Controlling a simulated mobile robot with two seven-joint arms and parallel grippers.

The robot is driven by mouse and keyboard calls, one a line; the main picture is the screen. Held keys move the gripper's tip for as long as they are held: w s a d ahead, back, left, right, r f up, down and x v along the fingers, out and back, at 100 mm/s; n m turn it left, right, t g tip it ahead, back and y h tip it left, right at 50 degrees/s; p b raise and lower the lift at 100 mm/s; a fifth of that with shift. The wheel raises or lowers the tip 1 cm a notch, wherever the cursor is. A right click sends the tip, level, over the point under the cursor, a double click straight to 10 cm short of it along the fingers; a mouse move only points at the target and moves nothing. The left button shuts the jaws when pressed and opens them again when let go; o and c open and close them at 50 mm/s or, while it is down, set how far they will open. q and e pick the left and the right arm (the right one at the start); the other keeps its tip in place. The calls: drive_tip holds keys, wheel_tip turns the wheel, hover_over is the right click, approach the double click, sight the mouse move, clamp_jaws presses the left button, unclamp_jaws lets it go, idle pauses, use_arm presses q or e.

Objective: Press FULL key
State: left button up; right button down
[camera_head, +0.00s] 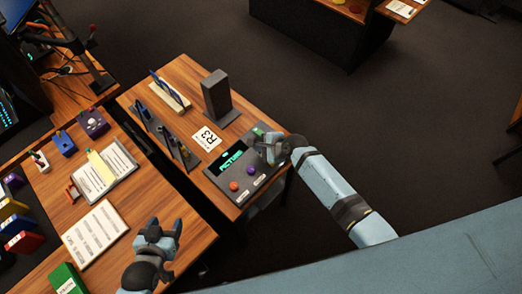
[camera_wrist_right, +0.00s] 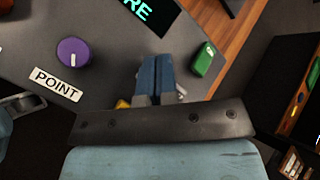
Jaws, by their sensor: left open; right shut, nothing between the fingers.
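The grey control panel (camera_head: 228,176) has a screen (camera_head: 231,161) with green letters that seem to read PICTURE. My right gripper (camera_head: 268,148) is over the panel's right end, and its fingers are together and empty in the right wrist view (camera_wrist_right: 155,62). A green key-like block (camera_wrist_right: 204,60) is just right of the fingertips in that view, apart from them. A yellow piece (camera_wrist_right: 122,104) is partly hidden beside the fingers. No label reading FULL is legible, so I cannot tell which piece is the FULL key. My left gripper (camera_head: 163,232) is open and empty at the desk's front.
A purple knob (camera_wrist_right: 73,52) stands above a POINT label (camera_wrist_right: 56,84). An orange-red knob (camera_head: 234,186) is left of it on the panel. A dark upright block (camera_head: 216,97) and an R3 card (camera_head: 207,137) are behind the panel. Clear floor is to the right.

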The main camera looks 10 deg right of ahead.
drive_tip(key=shift+f, duration=0.65)
idle(0.6)
drive_tip(key=shift+r, duration=0.1)
drive_tip(key=shift+r+p, duration=0.8)
drive_tip(key=shift+p, duration=0.15)
wheel_tip(320, 180, up, 3)
drive_tip(key=shift+f+p, duration=0.1)
drive_tip(key=shift+p, duration=1)
drive_tip(key=shift+r, duration=1.1)
